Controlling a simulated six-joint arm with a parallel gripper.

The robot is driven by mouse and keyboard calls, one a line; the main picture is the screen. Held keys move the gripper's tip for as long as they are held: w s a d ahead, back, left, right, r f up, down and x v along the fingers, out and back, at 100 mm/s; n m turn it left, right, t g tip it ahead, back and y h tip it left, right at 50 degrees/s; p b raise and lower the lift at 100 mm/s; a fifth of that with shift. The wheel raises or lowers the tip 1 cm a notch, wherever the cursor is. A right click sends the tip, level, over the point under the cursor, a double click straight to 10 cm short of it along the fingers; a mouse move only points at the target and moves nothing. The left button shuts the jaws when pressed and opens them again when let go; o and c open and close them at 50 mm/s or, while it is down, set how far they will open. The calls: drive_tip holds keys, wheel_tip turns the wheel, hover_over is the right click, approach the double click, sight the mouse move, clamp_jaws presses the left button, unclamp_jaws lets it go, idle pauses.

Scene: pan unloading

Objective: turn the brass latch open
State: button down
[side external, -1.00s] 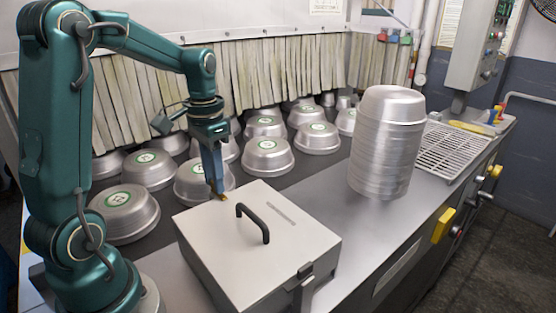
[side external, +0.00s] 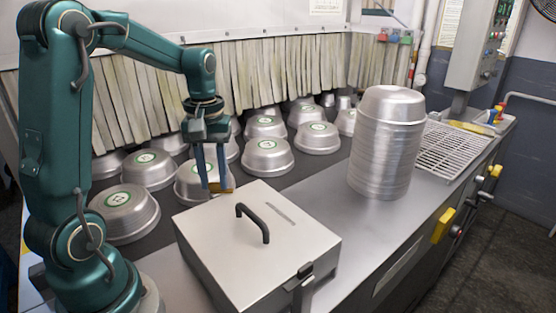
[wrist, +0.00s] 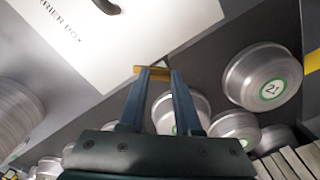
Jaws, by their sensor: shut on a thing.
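The brass latch (side external: 229,187) is at the far edge of a pale metal box with a flat lid (side external: 200,230). In the wrist view the brass latch (wrist: 140,71) is a short yellow bar by the box's edge. My gripper (side external: 215,187) points down over that edge, and its two blue fingers are shut on the latch. The wrist view shows my gripper (wrist: 160,75) with its fingertips at the bar. The fingers hide part of the latch. The lid lies flat and closed, with a black handle (side external: 252,223) on top.
Several upturned metal pans (side external: 268,158) with green labels sit on the dark belt behind the box. A tall stack of pans (side external: 382,150) stands right of it. The steel counter (side external: 350,235) between box and stack is clear.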

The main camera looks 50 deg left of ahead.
sight(214, 183)
drive_tip(key=n, duration=0.3)
drive_tip(key=shift+n, duration=2.3)
drive_tip(key=c, duration=0.6)
unclamp_jaws()
drive_tip(key=shift+r, duration=2.6)
